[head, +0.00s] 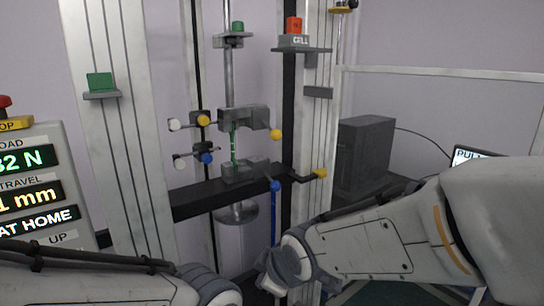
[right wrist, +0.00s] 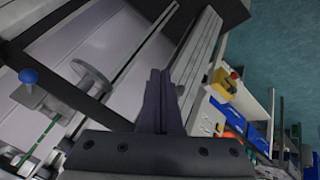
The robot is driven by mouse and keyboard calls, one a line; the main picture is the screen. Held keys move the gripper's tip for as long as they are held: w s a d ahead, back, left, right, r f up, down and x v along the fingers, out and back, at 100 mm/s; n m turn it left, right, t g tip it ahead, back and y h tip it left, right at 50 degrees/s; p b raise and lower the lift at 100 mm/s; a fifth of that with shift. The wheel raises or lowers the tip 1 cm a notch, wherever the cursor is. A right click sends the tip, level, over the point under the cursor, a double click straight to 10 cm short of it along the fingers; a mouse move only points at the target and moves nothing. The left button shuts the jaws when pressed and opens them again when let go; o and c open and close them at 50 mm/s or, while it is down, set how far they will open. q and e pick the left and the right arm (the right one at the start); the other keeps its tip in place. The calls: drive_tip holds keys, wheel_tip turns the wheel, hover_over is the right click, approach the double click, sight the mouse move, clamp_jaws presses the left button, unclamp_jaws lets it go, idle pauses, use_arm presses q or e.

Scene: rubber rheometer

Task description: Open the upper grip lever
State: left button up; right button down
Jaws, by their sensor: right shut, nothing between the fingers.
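The upper grip (head: 240,118) is a grey block on the machine's vertical rod, above the lower grip (head: 243,172). A yellow ball knob (head: 276,135) sits at its right side. Another yellow knob (head: 203,121) and a white ball (head: 174,124) are at its left. A green strip (head: 233,147) runs upright between the two grips. My right gripper (head: 275,284) is low in the head view, below and apart from the upper grip. In the right wrist view its fingers (right wrist: 160,82) are together and empty. My left arm enters at bottom left; its gripper is outside the frame.
The lower grip has a blue lever ball (head: 275,186) and a blue knob (head: 207,158). A dark crossbeam (head: 215,193) runs below, between two pale columns. A control panel (head: 35,180) stands at left; a dark computer case (head: 362,155) stands right.

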drive_tip(key=w+r+n+t+y+b, duration=0.25)
drive_tip(key=w+n+t, duration=0.3)
drive_tip(key=w, duration=0.55)
drive_tip(key=w+r+n+t+y+b, duration=0.2)
drive_tip(key=w+r+n+t+b, duration=0.15)
drive_tip(key=w+n, duration=0.55)
use_arm(q)
wheel_tip(320, 180, down, 11)
drive_tip(key=b, duration=0.3)
drive_tip(key=shift+b, duration=0.4)
use_arm(e)
drive_tip(key=w+d+r+n+t+y, duration=0.4)
drive_tip(key=d+n+y, duration=0.3)
drive_tip(key=n, duration=0.7)
drive_tip(key=shift+r+t+y, duration=0.3)
drive_tip(key=shift+r+y, duration=0.45)
drive_tip(key=shift+y, duration=0.4)
use_arm(q)
wheel_tip(320, 180, up, 5)
drive_tip(key=p, duration=0.5)
use_arm(e)
drive_tip(key=x, duration=1)
